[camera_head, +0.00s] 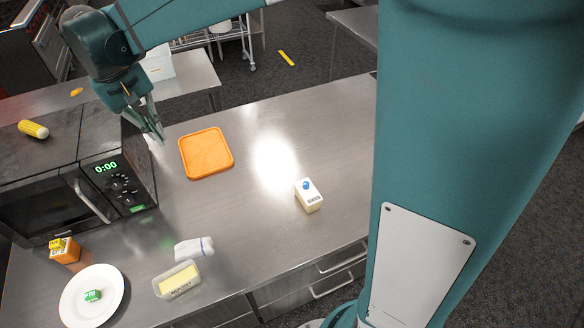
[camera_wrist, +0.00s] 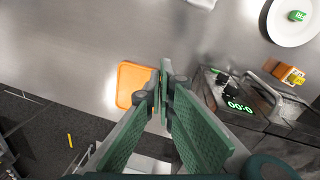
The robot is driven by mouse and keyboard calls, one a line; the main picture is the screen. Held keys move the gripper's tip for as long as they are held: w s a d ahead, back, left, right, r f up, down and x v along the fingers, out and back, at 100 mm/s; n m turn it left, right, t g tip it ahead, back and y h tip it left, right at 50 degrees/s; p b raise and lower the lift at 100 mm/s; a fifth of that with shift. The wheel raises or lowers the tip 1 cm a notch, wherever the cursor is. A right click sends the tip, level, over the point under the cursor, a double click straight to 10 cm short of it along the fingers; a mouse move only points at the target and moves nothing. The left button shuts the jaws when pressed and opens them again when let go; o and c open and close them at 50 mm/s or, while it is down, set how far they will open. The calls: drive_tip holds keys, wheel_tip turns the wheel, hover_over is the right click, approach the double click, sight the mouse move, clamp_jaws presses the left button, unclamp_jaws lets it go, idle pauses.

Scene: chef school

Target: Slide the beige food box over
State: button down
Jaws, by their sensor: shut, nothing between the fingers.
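A small beige food box (camera_head: 309,199) with a white top and a blue round mark stands upright on the steel counter (camera_head: 262,222), right of its middle. My gripper (camera_head: 160,140) is at the upper left in the head view, above the counter between the microwave and an orange tray, well apart from the box. Its fingers are shut and empty. In the wrist view the gripper (camera_wrist: 163,80) points over the counter beside the tray, and I cannot make out the beige box there.
The orange tray (camera_head: 206,153) lies left of the box. The microwave (camera_head: 75,190) stands at the left. Counter around the beige box is clear.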

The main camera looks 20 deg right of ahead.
sight(308, 196)
drive_tip(key=s+d+f+n+b, duration=0.1)
drive_tip(key=s+d+n, duration=0.4)
drive_tip(key=d, duration=0.4)
drive_tip(key=s+d+f+n+h+b, duration=0.1)
drive_tip(key=s+d+n, duration=0.35)
drive_tip(key=d, duration=0.35)
drive_tip(key=s+d+f+n+b, duration=0.1)
drive_tip(key=s+d+f+n, duration=0.1)
drive_tip(key=s+d+n, duration=0.5)
wheel_tip(308, 196, down, 18)
drive_tip(key=w+d+m, duration=0.1)
drive_tip(key=w+d, duration=0.1)
drive_tip(key=w, duration=0.1)
drive_tip(key=shift+d+f, duration=0.1)
drive_tip(key=shift+f, duration=0.05)
drive_tip(key=shift+b+x, duration=0.35)
drive_tip(key=shift+x, duration=4.35)
drive_tip(key=shift+s+d+f, duration=0.2)
drive_tip(key=shift+d+f, duration=0.05)
drive_tip(key=shift+d, duration=1.9)
